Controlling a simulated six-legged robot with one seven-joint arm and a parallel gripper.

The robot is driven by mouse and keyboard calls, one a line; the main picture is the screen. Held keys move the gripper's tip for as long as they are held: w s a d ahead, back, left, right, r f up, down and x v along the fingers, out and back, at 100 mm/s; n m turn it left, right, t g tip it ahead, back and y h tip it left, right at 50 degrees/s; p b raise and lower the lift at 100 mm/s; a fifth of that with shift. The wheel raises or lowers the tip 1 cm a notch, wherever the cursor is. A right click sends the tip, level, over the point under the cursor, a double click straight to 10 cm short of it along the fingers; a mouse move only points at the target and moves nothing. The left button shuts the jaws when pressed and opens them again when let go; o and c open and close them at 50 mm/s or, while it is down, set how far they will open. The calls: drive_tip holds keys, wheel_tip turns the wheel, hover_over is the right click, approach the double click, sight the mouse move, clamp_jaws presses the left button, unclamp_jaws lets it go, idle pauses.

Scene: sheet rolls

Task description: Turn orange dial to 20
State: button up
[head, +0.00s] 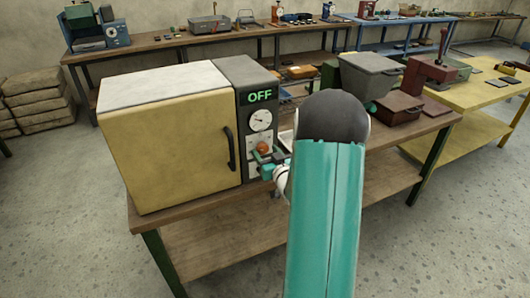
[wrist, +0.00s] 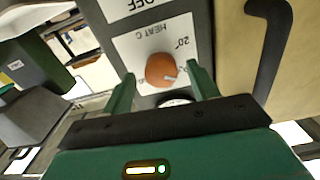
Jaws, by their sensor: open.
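The orange dial (head: 262,148) is on the dark control panel at the right side of a yellow oven (head: 170,140). In the wrist view the orange dial (wrist: 159,68) sits on a white plate marked HEAT C, seen upside down. Its pale pointer mark faces lower right in that view. The "20" mark (wrist: 185,43) is to the upper right of the dial. My gripper (wrist: 161,78) is open, with one green finger on each side of the dial and visible gaps to it. In the head view my gripper (head: 264,162) is partly hidden by my arm.
The panel has a display (head: 260,97) reading OFF and a white round gauge (head: 261,120) above the dial. A black door handle (wrist: 268,50) stands close to my gripper. A grey bin (head: 368,75) and a red press (head: 428,75) are to the right on the bench.

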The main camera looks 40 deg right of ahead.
drive_tip(key=shift+w+d, duration=0.1)
drive_tip(key=shift+w, duration=0.45)
drive_tip(key=c, duration=1)
drive_tip(key=shift+n, duration=0.3)
drive_tip(key=n, duration=1.1)
drive_tip(key=shift+n, duration=0.3)
drive_tip(key=o, duration=1)
